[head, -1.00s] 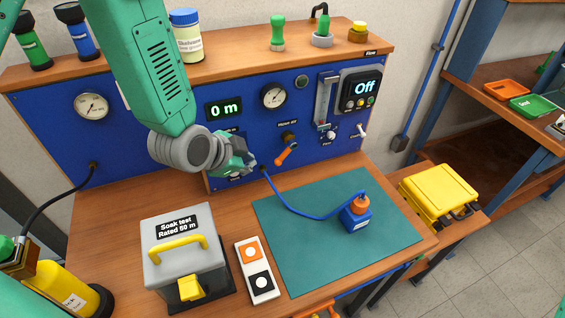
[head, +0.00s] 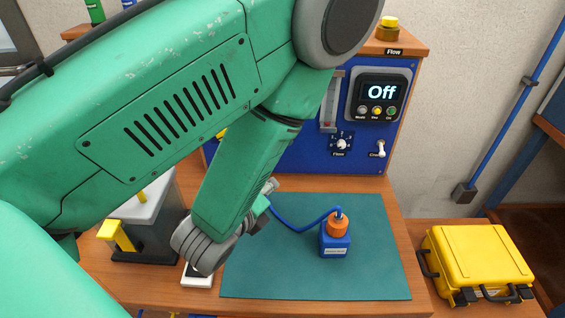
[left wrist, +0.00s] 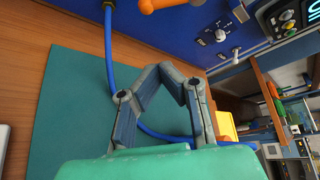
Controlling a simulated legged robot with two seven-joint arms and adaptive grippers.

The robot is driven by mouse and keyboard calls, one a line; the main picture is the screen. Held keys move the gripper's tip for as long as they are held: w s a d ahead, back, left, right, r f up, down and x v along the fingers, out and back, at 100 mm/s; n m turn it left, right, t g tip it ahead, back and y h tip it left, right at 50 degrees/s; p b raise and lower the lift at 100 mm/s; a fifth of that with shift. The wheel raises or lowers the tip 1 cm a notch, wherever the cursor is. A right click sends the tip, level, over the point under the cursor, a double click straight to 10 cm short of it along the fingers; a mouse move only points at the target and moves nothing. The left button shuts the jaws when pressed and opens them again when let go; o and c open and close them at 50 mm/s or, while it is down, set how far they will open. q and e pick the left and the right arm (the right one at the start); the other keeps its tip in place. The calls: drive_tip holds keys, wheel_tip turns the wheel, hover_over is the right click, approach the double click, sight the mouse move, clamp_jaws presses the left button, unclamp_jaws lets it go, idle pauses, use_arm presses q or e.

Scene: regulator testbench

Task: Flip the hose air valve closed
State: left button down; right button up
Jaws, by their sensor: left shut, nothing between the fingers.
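The hose air valve's orange lever (left wrist: 158,4) shows at the top edge of the left wrist view, cut off by the frame. In the head view my left arm hides the valve. The blue hose (head: 300,228) runs over the teal mat to a blue block with an orange top (head: 335,240). It also shows in the left wrist view (left wrist: 109,50). My left gripper (head: 268,190) is over the left part of the mat, shut and empty, apart from the lever. Its fingers (left wrist: 172,72) show in the left wrist view. My right gripper is not in view.
A yellow case (head: 478,262) sits at the right. A grey box (head: 150,225) is at the left.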

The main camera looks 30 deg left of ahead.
use_arm(q)
drive_tip(key=x, duration=0.6)
drive_tip(key=b+x, duration=0.1)
drive_tip(key=x, duration=0.3)
drive_tip(key=shift+w+d+r, duration=0.1)
drive_tip(key=shift+w+d, duration=0.05)
drive_tip(key=shift+d, duration=0.25)
drive_tip(key=shift+s+a+r+p, duration=0.15)
drive_tip(key=shift+s+a+r, duration=0.1)
drive_tip(key=shift+a+r, duration=0.35)
drive_tip(key=shift+s+a+r+p, duration=0.15)
drive_tip(key=shift+s+a+r, duration=0.25)
drive_tip(key=shift+r, duration=0.35)
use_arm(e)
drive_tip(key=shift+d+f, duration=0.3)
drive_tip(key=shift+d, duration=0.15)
